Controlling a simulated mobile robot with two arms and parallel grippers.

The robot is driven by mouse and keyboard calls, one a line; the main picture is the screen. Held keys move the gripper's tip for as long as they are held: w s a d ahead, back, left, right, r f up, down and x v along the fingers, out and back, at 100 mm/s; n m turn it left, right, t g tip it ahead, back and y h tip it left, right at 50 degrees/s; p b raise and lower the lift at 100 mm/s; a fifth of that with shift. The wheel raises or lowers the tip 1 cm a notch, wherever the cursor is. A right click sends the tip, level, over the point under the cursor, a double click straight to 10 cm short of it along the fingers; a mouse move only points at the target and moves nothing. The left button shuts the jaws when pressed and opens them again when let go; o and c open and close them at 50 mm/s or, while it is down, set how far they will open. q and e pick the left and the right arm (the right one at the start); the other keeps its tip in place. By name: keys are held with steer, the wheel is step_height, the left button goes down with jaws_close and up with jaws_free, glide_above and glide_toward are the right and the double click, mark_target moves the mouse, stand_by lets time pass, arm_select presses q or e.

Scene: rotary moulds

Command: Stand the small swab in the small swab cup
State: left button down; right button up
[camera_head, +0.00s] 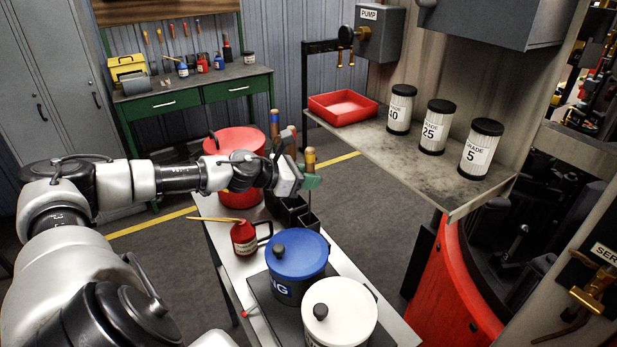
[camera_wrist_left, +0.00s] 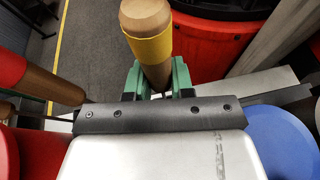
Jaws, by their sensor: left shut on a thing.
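My left gripper (camera_head: 309,181) has green fingers and is shut on a swab with a round wooden handle and a yellow band (camera_head: 310,158). In the left wrist view the same handle (camera_wrist_left: 150,45) stands between the green fingers, nearly upright. Its lower end is hidden. Dark open cups (camera_head: 307,221) stand on the bench just below the gripper. I cannot tell which is the small swab cup, or whether the swab's end is inside one. My right gripper is not in view.
Other handles, one blue-topped (camera_head: 275,123), stand close behind the gripper. A red drum (camera_head: 232,143), a red oil can (camera_head: 243,238), a blue-lidded pot (camera_head: 297,254) and a white-lidded pot (camera_head: 339,310) crowd the bench. A shelf with graded canisters (camera_head: 436,126) is at right.

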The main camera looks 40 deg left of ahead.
arm_select(q)
steer(key=shift+f+b, duration=0.3)
steer(key=shift+b, duration=0.05)
stand_by(0.7)
steer(key=c, duration=0.9)
jaws_free()
steer(key=shift+s+a+f+b, duration=0.15)
steer(key=shift+s+b, duration=0.1)
steer(key=shift+b, duration=0.35)
steer(key=shift+r+b+v, duration=0.15)
steer(key=shift+b+v, duration=2.4)
steer(key=shift+v, duration=0.1)
steer(key=shift+r+b+v, duration=0.15)
steer(key=shift+b+v, duration=2.35)
steer(key=shift+v, duration=0.1)
steer(key=shift+w, duration=0.1)
